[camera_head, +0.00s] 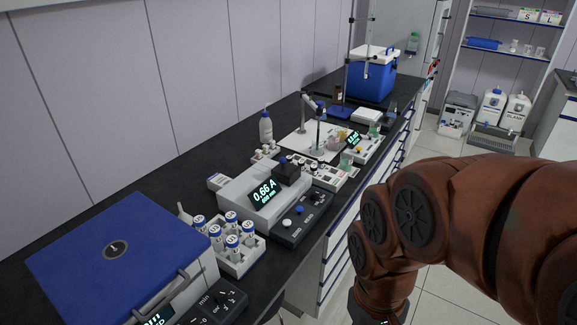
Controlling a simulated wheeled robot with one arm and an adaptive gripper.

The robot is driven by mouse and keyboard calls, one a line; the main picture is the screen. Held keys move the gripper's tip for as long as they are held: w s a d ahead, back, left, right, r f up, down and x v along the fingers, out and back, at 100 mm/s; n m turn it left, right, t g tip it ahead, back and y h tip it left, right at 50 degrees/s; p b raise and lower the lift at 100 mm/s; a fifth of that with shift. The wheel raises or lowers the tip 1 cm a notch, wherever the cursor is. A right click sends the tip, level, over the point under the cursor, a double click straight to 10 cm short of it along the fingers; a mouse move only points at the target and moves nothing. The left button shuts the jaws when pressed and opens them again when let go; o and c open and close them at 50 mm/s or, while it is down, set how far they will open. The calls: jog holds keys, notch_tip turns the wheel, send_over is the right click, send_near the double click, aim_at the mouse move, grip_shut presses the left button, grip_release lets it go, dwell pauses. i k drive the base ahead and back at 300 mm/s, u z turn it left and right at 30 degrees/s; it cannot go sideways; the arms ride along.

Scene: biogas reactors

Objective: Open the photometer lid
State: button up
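The photometer (243,192) is a pale grey box on the black bench, with a lit display reading "0.66 A" on its front. A small black block, which looks like its lid (287,172), sits on top at the back right and appears closed. A dark control panel with knobs (301,217) lies along its front right side. My arm comes in from the right and bends down past the bench's front edge. My gripper is below the bottom edge of the picture, so its fingers are hidden.
A large blue-lidded machine (75,251) stands at the near left, beside a white rack (247,257) of blue-capped vials. Behind the photometer are a white bottle (266,128), a stand, small instruments and a blue cooler (370,80). The floor right of the bench is open.

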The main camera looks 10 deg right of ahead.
aim_at(281, 171)
jog(key=z, duration=0.65)
jog(key=i, duration=0.7)
jog(key=u, duration=1.7)
